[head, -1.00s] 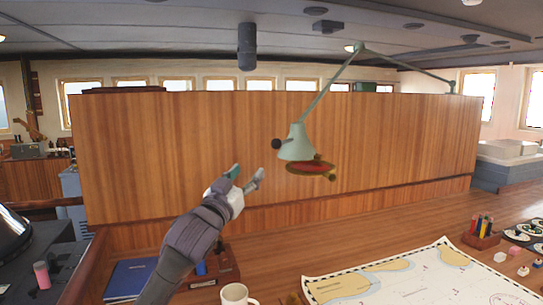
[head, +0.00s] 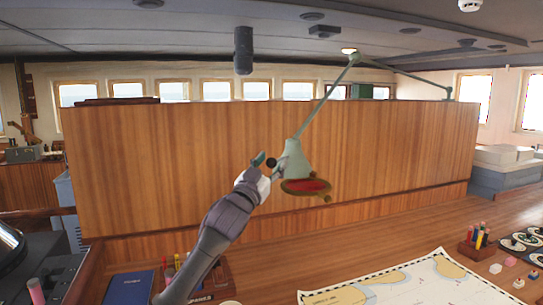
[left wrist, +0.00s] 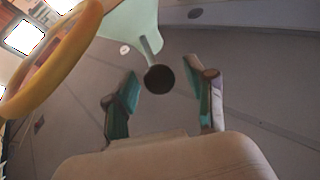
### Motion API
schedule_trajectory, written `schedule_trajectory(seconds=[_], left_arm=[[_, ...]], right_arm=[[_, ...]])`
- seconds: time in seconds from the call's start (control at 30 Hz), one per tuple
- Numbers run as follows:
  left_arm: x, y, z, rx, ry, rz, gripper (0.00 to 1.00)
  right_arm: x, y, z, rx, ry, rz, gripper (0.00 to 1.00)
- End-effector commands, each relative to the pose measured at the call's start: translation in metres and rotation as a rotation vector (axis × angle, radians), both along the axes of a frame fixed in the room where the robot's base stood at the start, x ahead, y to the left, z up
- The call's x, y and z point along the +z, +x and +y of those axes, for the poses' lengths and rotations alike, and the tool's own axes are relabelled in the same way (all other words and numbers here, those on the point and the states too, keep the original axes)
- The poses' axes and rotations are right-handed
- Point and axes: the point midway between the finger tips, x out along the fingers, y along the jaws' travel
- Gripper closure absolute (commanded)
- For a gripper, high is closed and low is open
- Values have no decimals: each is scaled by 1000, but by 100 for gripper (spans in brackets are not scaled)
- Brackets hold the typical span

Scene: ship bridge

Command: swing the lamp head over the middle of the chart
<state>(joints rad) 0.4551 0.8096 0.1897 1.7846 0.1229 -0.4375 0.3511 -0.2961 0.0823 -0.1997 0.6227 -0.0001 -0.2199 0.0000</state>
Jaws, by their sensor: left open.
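The lamp head (head: 293,160) is a pale green shade on a jointed arm (head: 325,98), hanging in front of the wooden panel. A dark round knob (head: 271,164) sticks out from its left side. My left gripper (head: 267,168) is open at this knob. In the left wrist view the knob (left wrist: 159,79) lies between the two spread fingers (left wrist: 163,100), near their tips, with room on both sides. The chart (head: 400,285) lies on the desk at the lower right, below and right of the lamp head. My right gripper does not show.
A round red piece with a brown rim (head: 306,187) hangs just under the lamp head. A pen holder (head: 474,244) stands beyond the chart's right part. A blue book (head: 130,288) and a wooden rack (head: 214,280) lie at the lower left.

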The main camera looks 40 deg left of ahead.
Motion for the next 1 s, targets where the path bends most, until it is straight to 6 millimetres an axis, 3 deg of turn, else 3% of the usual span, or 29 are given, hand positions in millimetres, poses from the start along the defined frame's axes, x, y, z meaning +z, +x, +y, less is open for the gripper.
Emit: schedule_trajectory(seconds=[0.33, 0.67, 1.0], left_arm=[[1, 4, 1, -1, 0, 0, 45], [1, 4, 1, 0, 0, 0, 98], [1, 5, 1, 0, 0, 0, 100]], right_arm=[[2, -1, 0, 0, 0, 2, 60], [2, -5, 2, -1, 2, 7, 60], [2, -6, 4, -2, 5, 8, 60]])
